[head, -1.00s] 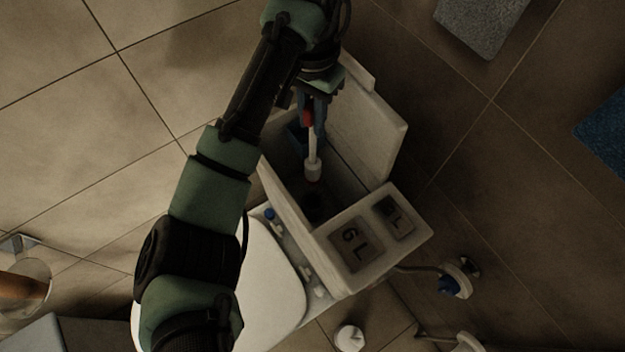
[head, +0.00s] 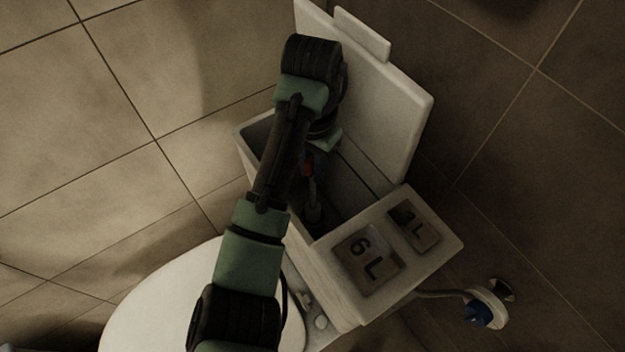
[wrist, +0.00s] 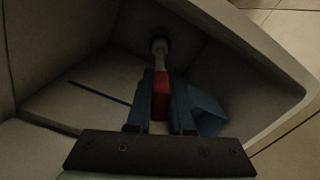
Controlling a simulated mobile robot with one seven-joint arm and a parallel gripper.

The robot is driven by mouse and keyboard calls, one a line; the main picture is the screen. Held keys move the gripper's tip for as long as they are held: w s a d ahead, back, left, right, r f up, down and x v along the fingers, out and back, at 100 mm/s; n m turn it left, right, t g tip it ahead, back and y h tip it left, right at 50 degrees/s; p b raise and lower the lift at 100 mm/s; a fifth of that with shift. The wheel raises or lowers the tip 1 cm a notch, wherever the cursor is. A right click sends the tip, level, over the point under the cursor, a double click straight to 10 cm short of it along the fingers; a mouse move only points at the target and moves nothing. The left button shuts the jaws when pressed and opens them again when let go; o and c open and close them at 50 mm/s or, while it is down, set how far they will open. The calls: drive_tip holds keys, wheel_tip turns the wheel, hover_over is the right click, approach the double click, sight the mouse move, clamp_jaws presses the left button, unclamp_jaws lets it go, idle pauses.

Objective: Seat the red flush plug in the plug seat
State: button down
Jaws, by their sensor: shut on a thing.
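My gripper (wrist: 161,78) has its blue fingers shut on the red grip of the flush plug (wrist: 161,95), inside the open cistern (head: 255,140). A pale stem runs from the red grip down to a wider grey end (wrist: 159,45) in the wrist view. In the head view the red grip (head: 308,163) shows beside my arm, and the plug's lower end is dark in the tank's shadow. The plug looks roughly upright. The plug seat is not clearly visible; the plug's lower end and shadow cover that area. I cannot tell whether the plug touches it.
The tank walls stand close around my gripper. A blue block-like part (wrist: 205,110) lies right of the fingers inside the tank. A raised pale lid panel (head: 385,105) stands along the far side. A button panel marked 6 L (head: 368,258) covers the near end.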

drive_tip(key=shift+f, duration=1.6)
drive_tip(key=c, duration=0.8)
unclamp_jaws()
wheel_tip(320, 180, up, 12)
drive_tip(key=p, duration=0.8)
